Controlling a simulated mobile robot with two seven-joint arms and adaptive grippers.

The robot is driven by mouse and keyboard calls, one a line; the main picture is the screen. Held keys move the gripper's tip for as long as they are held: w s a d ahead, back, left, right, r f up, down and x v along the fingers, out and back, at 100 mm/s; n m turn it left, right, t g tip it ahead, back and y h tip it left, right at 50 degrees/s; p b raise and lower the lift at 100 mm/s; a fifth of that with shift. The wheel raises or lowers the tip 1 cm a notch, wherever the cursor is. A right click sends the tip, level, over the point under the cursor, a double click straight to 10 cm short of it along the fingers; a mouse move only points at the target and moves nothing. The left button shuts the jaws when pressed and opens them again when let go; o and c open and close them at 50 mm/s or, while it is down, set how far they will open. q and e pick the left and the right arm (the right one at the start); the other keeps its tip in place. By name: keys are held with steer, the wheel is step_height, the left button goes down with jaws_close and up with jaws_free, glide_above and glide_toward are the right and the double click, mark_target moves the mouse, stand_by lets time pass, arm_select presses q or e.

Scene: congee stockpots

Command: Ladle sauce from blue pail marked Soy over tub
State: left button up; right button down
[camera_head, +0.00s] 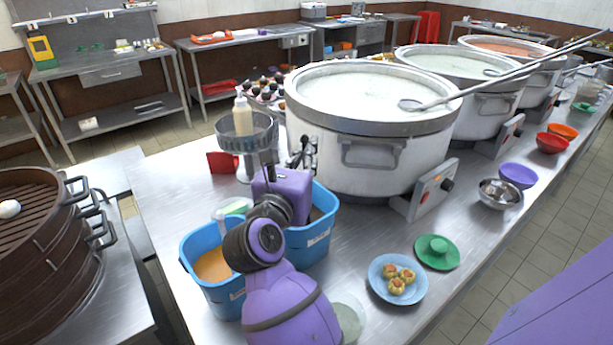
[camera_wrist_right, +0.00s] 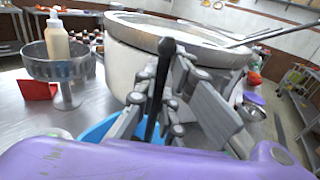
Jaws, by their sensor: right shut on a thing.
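Two blue pails stand side by side on the steel table: the left pail (camera_head: 215,298) holds orange sauce, and the right pail (camera_head: 318,240) shows dark contents. No Soy marking is readable on either. My right gripper (camera_head: 302,153) is above and behind the right pail, in front of the nearest stockpot. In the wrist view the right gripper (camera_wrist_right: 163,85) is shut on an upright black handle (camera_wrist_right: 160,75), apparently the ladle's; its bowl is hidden. A pale translucent tub (camera_head: 350,318) sits partly hidden behind my purple arm. My left gripper is not in view.
Large stockpots (camera_head: 345,155) line the table's back. A glass stand with a bottle (camera_head: 243,115) and a red box (camera_head: 222,162) stand left of the gripper. A blue plate of dumplings (camera_head: 382,290) and a green lid (camera_head: 437,262) lie right of the arm. Table between is clear.

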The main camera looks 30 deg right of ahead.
step_height(320, 180, up, 10)
steer(key=shift+r+p, duration=0.1)
steer(key=shift+p, duration=0.45)
step_height(320, 180, up, 3)
steer(key=shift+r+p, duration=0.2)
steer(key=shift+p, duration=0.6)
steer(key=shift+r, duration=0.2)
steer(key=shift+f, duration=0.1)
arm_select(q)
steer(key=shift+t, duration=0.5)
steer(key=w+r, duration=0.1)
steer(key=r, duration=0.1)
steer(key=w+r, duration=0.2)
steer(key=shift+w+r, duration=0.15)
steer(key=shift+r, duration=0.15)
arm_select(e)
steer(key=shift+f, duration=0.1)
